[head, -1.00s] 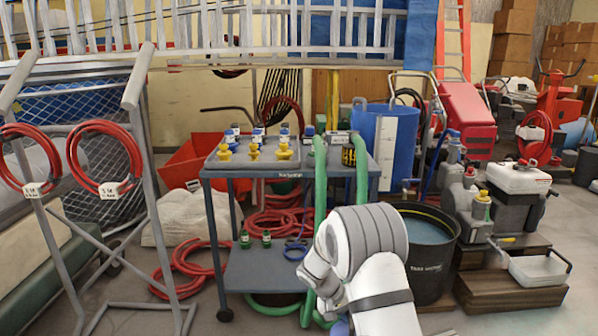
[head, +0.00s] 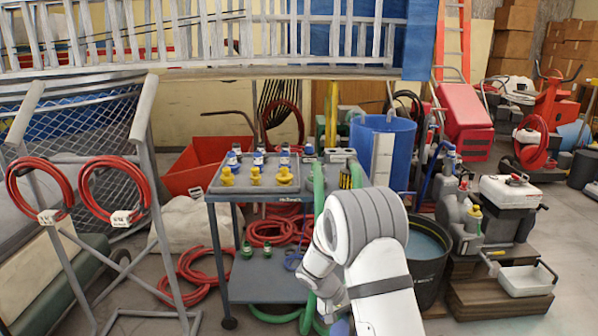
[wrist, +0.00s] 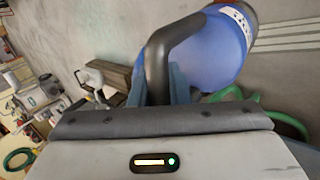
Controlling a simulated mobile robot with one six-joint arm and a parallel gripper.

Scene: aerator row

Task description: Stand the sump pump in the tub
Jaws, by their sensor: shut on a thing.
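The sump pump is a rounded blue body (wrist: 212,55) with a pale, dark-lettered label and a dark curved handle (wrist: 158,60) in the wrist view. My gripper (wrist: 158,90) is shut on that handle, with a blue-grey finger on each side. In the head view only a small blue patch (head: 340,327) of the pump shows at the bottom edge, beside my white arm. The tub (head: 428,275) is black and round, with water inside and white lettering. It stands on the floor to the right of my arm, which covers its left part. The pump is outside the tub.
A grey cart (head: 262,285) with yellow fittings stands left of my arm, green hoses (head: 320,190) hanging at its right end. A blue barrel (head: 400,150) stands behind the tub. Brown wooden steps (head: 500,300) bear a white tray right of it. A hose rack (head: 150,180) stands far left.

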